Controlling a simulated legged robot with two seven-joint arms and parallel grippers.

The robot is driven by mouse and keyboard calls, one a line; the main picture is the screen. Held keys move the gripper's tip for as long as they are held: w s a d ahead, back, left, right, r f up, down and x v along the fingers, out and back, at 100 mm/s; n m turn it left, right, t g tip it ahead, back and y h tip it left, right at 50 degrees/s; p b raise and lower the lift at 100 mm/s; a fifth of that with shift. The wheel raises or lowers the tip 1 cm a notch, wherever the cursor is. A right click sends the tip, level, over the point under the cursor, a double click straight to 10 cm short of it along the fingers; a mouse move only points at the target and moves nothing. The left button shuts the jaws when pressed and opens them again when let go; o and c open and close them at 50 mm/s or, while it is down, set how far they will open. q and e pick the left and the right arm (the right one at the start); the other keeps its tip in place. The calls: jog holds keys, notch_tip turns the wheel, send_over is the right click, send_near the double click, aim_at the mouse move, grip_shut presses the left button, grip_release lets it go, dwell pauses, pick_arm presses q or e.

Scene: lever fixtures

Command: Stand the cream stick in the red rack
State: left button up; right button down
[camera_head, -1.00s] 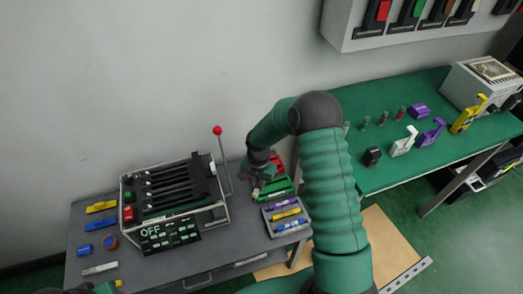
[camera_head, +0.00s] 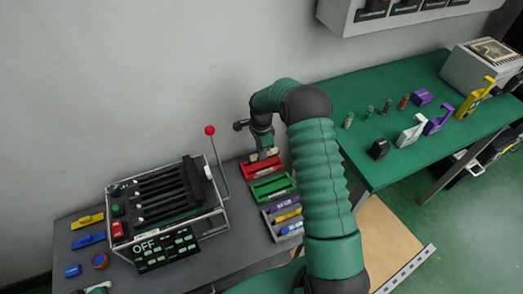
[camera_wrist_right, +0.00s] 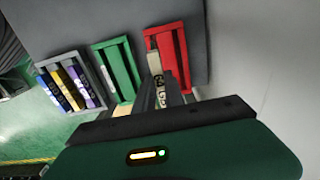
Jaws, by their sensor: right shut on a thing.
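The red rack (camera_head: 251,172) lies at the back right of the grey bench, and also shows in the right wrist view (camera_wrist_right: 181,55). My right gripper (camera_head: 266,154) is just behind and above the rack's far edge. In the right wrist view my right gripper (camera_wrist_right: 162,92) is shut on the cream stick (camera_wrist_right: 155,65), which has dark marks. There the stick overlaps the left side of the red rack; I cannot tell whether it touches the rack. In the head view the stick is mostly hidden by the gripper. My left gripper does not show clearly.
A green rack (camera_head: 285,192) lies in front of the red one, then a grey rack (camera_head: 268,223) with purple, yellow and blue sticks. A lever box (camera_head: 160,205) with a red-knobbed lever stands left. The green table (camera_head: 350,165) is right.

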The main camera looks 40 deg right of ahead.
notch_tip(320, 180, down, 5)
jog(key=shift+a+r+b, duration=0.1)
jog(key=shift+b, duration=1.05)
jog(key=shift+s, duration=0.1)
jog(key=shift+p, duration=0.4)
dwell(0.5)
jog(key=shift+f+b, duration=0.55)
jog(key=shift+f, duration=1.1)
jog(key=c, duration=1.3)
grip_release()
jog(key=shift+c, duration=0.2)
jog(key=shift+r, duration=0.1)
